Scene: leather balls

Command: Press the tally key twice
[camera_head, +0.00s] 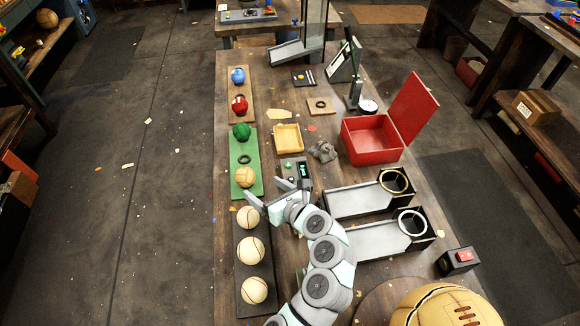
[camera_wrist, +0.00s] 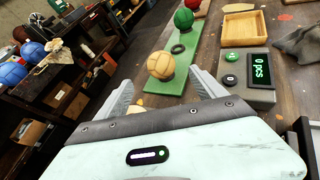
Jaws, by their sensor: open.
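The tally counter is a small grey box (camera_head: 303,169) just beyond my gripper; it also shows in the wrist view (camera_wrist: 247,97). Its dark display (camera_wrist: 262,71) reads "0 pcs" in green. Beside the display are a green round key (camera_wrist: 231,56) and a dark round key (camera_wrist: 231,80). Which of them is the tally key I cannot tell from labels. My gripper (camera_head: 267,190) is open and empty, its fingers spread and pointing left of the counter in the head view. In the wrist view the gripper (camera_wrist: 160,88) has the counter to its right, with no contact visible.
A green tray (camera_head: 246,193) with a tan ball (camera_head: 245,177) lies ahead of the fingers. A dark tray (camera_head: 240,275) holds three cream balls. A yellow tray (camera_head: 288,139), grey cloth (camera_head: 323,151), open red box (camera_head: 371,140) and black-framed chutes (camera_head: 355,203) surround the counter.

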